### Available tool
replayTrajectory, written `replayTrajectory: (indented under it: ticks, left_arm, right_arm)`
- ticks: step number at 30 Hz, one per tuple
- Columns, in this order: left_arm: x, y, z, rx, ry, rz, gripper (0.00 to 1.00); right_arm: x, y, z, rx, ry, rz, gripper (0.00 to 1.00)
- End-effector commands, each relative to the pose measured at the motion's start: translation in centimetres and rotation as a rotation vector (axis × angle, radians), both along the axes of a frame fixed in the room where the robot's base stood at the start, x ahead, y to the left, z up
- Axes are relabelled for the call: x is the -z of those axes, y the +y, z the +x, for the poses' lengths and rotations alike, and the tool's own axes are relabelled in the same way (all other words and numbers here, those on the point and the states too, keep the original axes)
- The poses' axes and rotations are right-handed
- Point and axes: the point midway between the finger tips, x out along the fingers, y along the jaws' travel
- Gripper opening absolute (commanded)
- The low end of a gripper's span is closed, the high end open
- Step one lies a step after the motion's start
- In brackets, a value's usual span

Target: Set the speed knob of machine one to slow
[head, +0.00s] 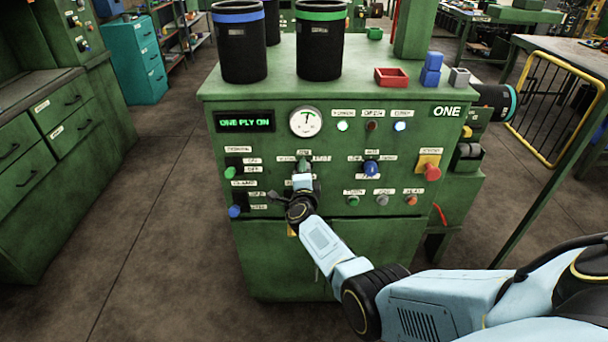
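Machine one (335,240) is a green cabinet marked ONE, with its control panel facing me. A green knob (303,162) sits below the round gauge, between small labels too blurred to read surely; I take it as the speed knob. Its pointer direction is unclear. My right arm comes in from the right, and its gripper (302,181) is at the panel, just below and in front of this knob. Its fingers are small and partly hidden by the wrist, so touching or gripping cannot be told. My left gripper is not in view.
A blue knob (371,168) is to the right, then a red stop button (431,172). Push buttons (381,201) sit below. The display (246,121) reads ONE PLY ON.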

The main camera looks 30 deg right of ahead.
Motion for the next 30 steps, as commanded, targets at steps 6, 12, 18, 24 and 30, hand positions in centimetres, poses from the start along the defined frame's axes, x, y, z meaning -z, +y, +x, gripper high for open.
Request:
replayTrajectory:
  ticks: [6,12,18,24,30]
  left_arm:
    - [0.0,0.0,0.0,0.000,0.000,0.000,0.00]
    - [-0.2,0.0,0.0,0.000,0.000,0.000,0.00]
    - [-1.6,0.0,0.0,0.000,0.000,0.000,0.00]
    - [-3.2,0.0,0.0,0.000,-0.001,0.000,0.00]
    - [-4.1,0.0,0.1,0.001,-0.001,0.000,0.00]
  right_arm:
    - [-0.1,0.0,0.0,0.001,-0.002,0.001,0.58]
    - [-0.1,0.1,-0.1,0.001,-0.002,0.002,0.58]
    - [-0.5,1.3,-2.1,0.001,-0.002,0.005,0.58]
    - [-0.8,3.6,-5.7,0.001,-0.002,0.005,0.58]
    - [-1.0,5.7,-9.1,0.002,-0.001,0.003,0.58]
